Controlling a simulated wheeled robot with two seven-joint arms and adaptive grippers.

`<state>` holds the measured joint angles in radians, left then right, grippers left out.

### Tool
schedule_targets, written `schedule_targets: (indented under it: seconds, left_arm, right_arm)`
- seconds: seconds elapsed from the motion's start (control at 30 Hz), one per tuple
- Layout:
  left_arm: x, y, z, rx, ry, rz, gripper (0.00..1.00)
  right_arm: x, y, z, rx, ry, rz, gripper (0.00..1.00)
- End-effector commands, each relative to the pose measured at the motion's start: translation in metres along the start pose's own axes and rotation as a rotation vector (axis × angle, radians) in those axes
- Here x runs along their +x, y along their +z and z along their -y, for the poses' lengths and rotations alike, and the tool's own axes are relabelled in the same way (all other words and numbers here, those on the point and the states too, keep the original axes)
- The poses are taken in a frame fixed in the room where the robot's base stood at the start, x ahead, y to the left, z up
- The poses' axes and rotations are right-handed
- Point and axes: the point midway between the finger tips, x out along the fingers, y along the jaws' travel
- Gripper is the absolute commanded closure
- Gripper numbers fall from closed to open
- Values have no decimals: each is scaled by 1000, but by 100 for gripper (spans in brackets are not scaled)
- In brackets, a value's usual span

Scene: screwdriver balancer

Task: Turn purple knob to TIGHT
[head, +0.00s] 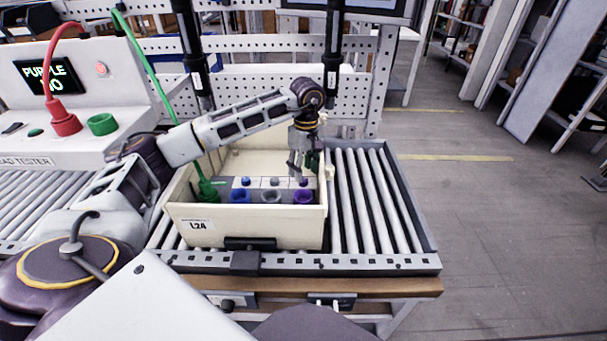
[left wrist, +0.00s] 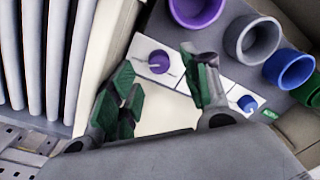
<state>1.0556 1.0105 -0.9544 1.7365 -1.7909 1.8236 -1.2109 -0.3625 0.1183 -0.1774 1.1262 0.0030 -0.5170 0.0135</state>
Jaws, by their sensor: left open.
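The purple knob (left wrist: 159,61) sits on a white label plate on the grey device inside the cream bin (head: 250,225). In the head view the purple knob (head: 303,181) is small, just below my left gripper (head: 299,168). My left gripper (left wrist: 160,88) is open, with green-padded fingers. In the left wrist view the knob shows in the gap between the fingers, toward the far side, and nothing is gripped. I cannot tell the knob's setting. A blue knob (left wrist: 247,103) lies beyond the right finger, which hides part of the plate. My right gripper is not in view.
Purple (left wrist: 198,10), grey (left wrist: 252,38) and blue (left wrist: 289,67) sockets line the device. A green plug (head: 208,190) with its cable stands at the bin's left. The tester display (head: 45,73) reads "PURPLE NO". Bare rollers (head: 365,200) lie right of the bin.

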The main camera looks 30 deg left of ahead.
Motion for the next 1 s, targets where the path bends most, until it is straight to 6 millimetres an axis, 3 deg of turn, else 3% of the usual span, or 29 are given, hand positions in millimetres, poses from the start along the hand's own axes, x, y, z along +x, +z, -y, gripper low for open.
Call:
schedule_targets:
  seconds: [0.2, 0.43, 1.0]
  left_arm:
    - [-33, 0, 1, 1, 3, 0, 53]
    - [-59, 0, 2, 1, 2, 0, 53]
    - [-67, 0, 3, 0, 0, 0, 53]
  right_arm:
    - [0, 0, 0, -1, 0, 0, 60]
    - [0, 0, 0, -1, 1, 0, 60]
    - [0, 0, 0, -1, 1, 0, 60]
